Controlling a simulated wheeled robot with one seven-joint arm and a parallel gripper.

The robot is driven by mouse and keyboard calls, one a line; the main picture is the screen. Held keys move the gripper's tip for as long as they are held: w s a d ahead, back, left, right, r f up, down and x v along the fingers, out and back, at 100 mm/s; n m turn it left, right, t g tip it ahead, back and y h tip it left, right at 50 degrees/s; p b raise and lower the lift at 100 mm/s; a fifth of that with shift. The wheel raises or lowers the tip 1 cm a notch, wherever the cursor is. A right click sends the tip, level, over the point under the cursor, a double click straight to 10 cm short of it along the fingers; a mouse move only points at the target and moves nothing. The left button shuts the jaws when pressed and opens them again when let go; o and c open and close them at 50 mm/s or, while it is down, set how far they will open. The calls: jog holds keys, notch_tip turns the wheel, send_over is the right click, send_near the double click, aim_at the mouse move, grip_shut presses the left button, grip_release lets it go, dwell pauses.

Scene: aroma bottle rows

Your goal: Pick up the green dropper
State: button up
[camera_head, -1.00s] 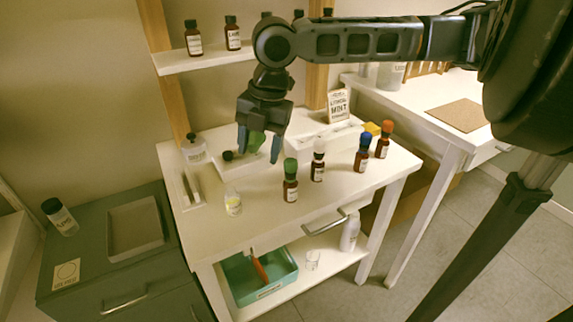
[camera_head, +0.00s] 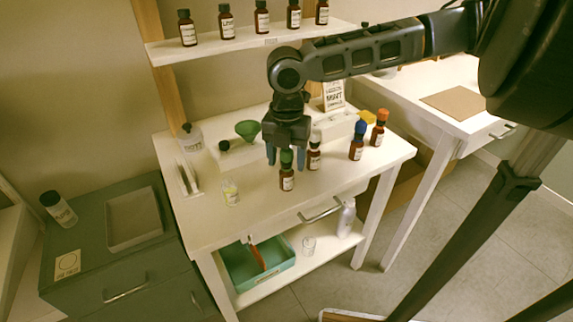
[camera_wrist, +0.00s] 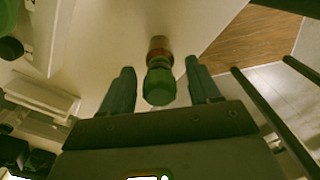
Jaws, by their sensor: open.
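The green dropper (camera_head: 286,157) is the green top of a small brown bottle (camera_head: 287,180) with a white label, standing upright on the white table. My gripper (camera_head: 285,160) points down over this bottle, its fingers open on either side of the green top. In the wrist view the green dropper (camera_wrist: 159,84) shows between the two open fingertips of my gripper (camera_wrist: 162,84), with gaps on both sides. I cannot tell from the views how far the fingertips reach down along it.
Bottles with white (camera_head: 315,137), blue (camera_head: 360,129) and orange (camera_head: 382,116) tops stand to the right. A green funnel (camera_head: 247,130) is behind to the left. A small clear jar (camera_head: 230,191) stands left. The table front is clear.

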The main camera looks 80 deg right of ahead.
jog(key=c, duration=0.7)
notch_tip(320, 180, up, 10)
dwell(0.6)
